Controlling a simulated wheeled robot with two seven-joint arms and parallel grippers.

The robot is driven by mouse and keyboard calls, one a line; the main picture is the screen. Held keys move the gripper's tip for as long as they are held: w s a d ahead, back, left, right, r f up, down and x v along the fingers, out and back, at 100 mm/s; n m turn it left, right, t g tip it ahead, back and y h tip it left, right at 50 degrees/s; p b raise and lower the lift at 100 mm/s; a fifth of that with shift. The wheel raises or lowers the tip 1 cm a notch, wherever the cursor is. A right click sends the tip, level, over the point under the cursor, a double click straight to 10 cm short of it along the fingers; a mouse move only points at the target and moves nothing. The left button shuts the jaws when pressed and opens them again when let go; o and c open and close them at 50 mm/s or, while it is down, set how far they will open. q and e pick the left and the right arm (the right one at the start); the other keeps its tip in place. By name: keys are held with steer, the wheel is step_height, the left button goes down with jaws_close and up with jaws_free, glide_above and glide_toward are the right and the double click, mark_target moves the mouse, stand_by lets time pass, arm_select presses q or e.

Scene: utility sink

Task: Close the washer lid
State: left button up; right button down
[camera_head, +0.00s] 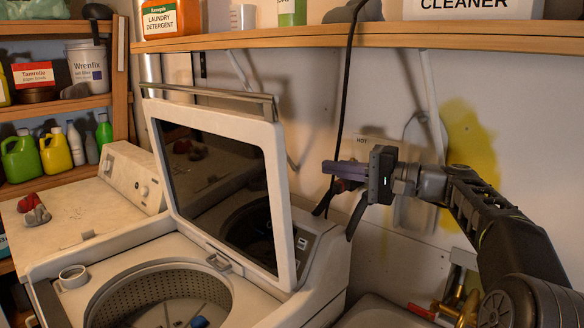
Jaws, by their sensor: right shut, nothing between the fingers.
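The washer lid (276,199) stands open, raised steeply above the washer (258,284). It has a white frame, a dark glass panel and a metal bar along its top edge. The round drum opening (118,290) below is uncovered, with a small blue thing inside. My right gripper (332,169) is to the right of the lid at about mid-height, with its fingers pointing left toward it. It is shut and empty, and a gap shows between it and the lid's right edge. My left gripper is out of view.
A wooden shelf (480,38) with detergent and cleaner runs above the lid. A second white machine (95,205) with a red and grey item on top stands left. Brass taps (455,300) are lower right.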

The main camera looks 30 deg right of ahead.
mark_target(281, 169)
steer(key=w+a+p, duration=0.1)
steer(key=w+a, duration=0.1)
steer(key=a, duration=0.1)
steer(key=w+a+p, duration=0.1)
steer(key=w+a, duration=0.1)
steer(key=w+a+p, duration=0.2)
steer(key=w+a, duration=0.1)
steer(key=shift+a+f, duration=0.15)
steer(key=shift+a, duration=0.4)
steer(key=shift+a+f, duration=0.1)
steer(key=shift+f, duration=0.1)
